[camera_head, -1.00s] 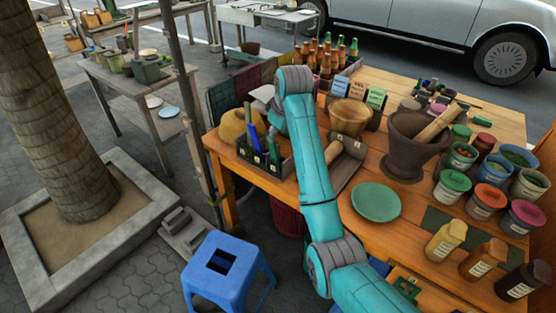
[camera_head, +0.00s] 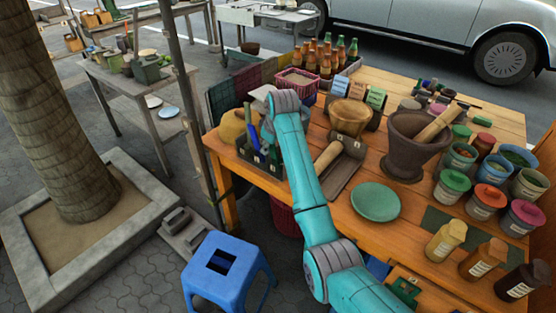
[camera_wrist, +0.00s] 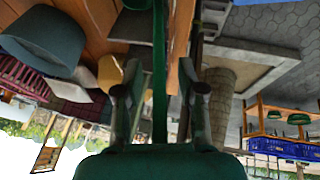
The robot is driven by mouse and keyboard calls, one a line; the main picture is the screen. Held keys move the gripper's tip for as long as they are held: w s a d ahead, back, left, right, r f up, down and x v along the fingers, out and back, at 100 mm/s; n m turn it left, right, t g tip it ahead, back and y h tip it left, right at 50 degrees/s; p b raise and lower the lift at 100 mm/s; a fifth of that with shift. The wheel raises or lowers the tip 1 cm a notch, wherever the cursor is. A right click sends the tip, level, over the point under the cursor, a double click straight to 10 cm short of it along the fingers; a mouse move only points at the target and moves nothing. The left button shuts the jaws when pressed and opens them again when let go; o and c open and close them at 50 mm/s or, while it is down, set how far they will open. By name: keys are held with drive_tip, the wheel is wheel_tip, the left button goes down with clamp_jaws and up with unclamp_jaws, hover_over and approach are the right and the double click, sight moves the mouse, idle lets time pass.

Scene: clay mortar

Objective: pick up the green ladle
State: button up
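A long green handle, which looks like the green ladle (camera_wrist: 160,60), runs up the middle of the wrist view between my gripper's fingers (camera_wrist: 160,100). A gap shows on each side of it, so my gripper is open around the handle and not visibly pressing on it. In the head view, a dark green handle tip (camera_head: 247,115) stands at the dark utensil holder (camera_head: 273,168) on the near left corner of the wooden table. My gripper is mostly hidden there behind my wrist. The ladle's lower end is hidden.
A blue-handled utensil (camera_head: 253,138) stands in the same holder. A tan pot (camera_head: 232,128), a pink basket (camera_head: 297,85), a wooden bowl (camera_head: 349,117) and a rolling pin (camera_head: 328,156) are close by. A green plate (camera_head: 376,202) and a mortar (camera_head: 410,150) stand to the right.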

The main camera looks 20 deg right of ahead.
clamp_jaws()
drive_tip(key=shift+r, duration=0.15)
wheel_tip(320, 180, up, 18)
idle(0.7)
drive_tip(key=c, duration=0.6)
unclamp_jaws()
clamp_jaws()
